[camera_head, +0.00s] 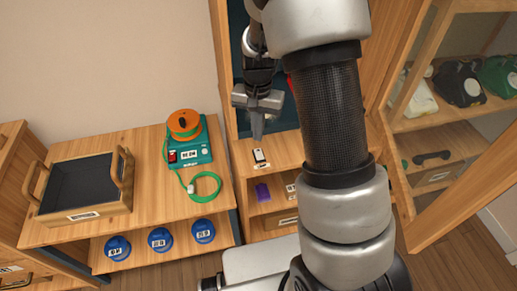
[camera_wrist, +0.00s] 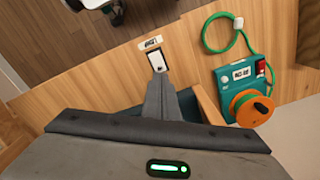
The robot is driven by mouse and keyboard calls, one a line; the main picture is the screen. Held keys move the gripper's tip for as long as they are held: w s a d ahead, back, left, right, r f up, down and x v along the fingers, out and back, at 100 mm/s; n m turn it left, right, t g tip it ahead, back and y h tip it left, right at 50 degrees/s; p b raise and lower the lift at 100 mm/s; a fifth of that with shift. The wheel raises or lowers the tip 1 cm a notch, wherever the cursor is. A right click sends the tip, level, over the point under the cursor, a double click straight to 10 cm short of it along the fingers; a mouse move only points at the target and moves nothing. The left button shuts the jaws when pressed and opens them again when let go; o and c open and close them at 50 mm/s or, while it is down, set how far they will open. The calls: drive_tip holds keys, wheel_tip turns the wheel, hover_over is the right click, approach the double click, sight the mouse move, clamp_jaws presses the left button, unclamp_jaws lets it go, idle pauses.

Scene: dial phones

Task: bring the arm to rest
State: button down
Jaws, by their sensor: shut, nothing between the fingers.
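My gripper (camera_head: 257,134) is in front of the tall wooden cabinet, left of my large arm links, with its fingers together and pointing down. In the wrist view my gripper (camera_wrist: 158,80) shows its dark fingers closed, with nothing held. Just beyond the fingertips is a small white switch (camera_wrist: 157,62) with a label, on a wooden surface; it also shows in the head view (camera_head: 260,156). I cannot tell whether the fingertips touch it. My arm hides much of the middle of the head view.
On the left table stand a teal device (camera_head: 191,145) with an orange reel and green cable, and a dark-lined wooden tray (camera_head: 129,195). Several blue round items (camera_head: 160,239) sit on the shelf below. At right, an open glazed door (camera_head: 410,60) fronts shelves with telephones (camera_head: 458,83).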

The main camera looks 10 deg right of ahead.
drive_tip(key=shift+r+p, duration=0.4)
drive_tip(key=shift+r, duration=0.4)
drive_tip(key=s+r+n+t+p, duration=0.1)
drive_tip(key=s+r+p, duration=0.2)
drive_tip(key=r, duration=0.7)
drive_tip(key=s+r+n+t+p, duration=0.15)
drive_tip(key=s+r, duration=0.25)
drive_tip(key=r, duration=0.6)
drive_tip(key=s+r+n+t+p, duration=0.3)
drive_tip(key=s+r+p, duration=0.3)
drive_tip(key=s+r, duration=0.8)
drive_tip(key=shift+n, duration=0.25)
